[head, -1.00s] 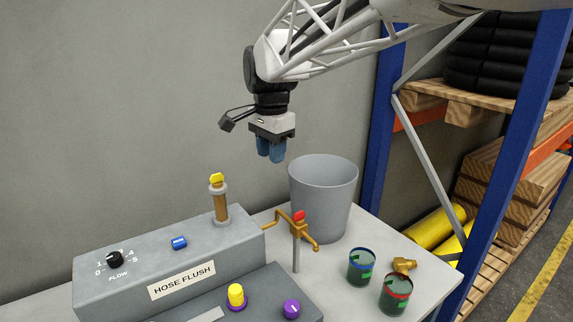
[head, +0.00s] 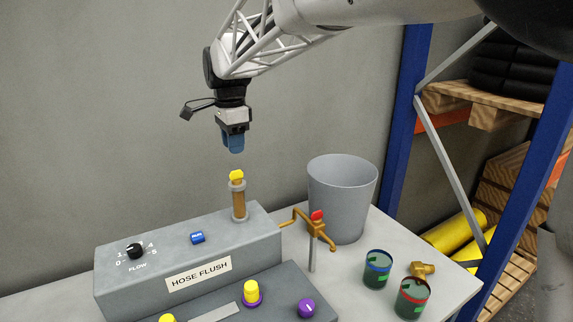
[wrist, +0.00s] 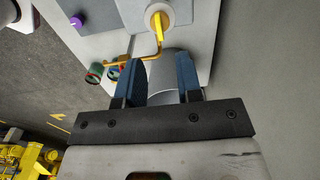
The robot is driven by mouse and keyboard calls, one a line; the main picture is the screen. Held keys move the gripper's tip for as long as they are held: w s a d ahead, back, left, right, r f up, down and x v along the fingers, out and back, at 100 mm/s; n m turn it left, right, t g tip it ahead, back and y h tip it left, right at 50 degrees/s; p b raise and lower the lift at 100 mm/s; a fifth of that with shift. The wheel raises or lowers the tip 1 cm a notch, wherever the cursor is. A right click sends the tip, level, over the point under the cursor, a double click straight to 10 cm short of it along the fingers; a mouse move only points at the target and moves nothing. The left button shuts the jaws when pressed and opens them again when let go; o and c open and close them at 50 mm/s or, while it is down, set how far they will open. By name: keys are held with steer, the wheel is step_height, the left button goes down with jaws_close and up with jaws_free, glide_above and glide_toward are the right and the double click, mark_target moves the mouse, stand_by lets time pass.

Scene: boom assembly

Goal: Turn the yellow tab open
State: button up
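The yellow tab (head: 237,175) sits on top of a brown upright post with a grey collar (head: 239,200), at the back right of the grey box labelled HOSE FLUSH (head: 190,262). My gripper (head: 234,146) points down above the tab, with a clear gap between them. In the wrist view the blue fingers (wrist: 162,80) are apart with nothing between them. The yellow tab (wrist: 157,27) shows there beyond the fingertips, at the top of the picture. A brass tap with a red handle (head: 317,216) stands right of the box.
A grey bucket (head: 342,195) stands behind the tap. Two green cups (head: 377,270) (head: 412,298) and a brass fitting (head: 423,269) are at the right of the table. The box carries a black flow knob (head: 135,251) and a blue button (head: 197,237). A blue shelf post (head: 403,120) rises at the right.

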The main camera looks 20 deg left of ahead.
mark_target(236, 171)
steer(key=shift+f, duration=0.15)
steer(key=shift+f, duration=3.75)
steer(key=shift+c, duration=0.3)
jaws_close()
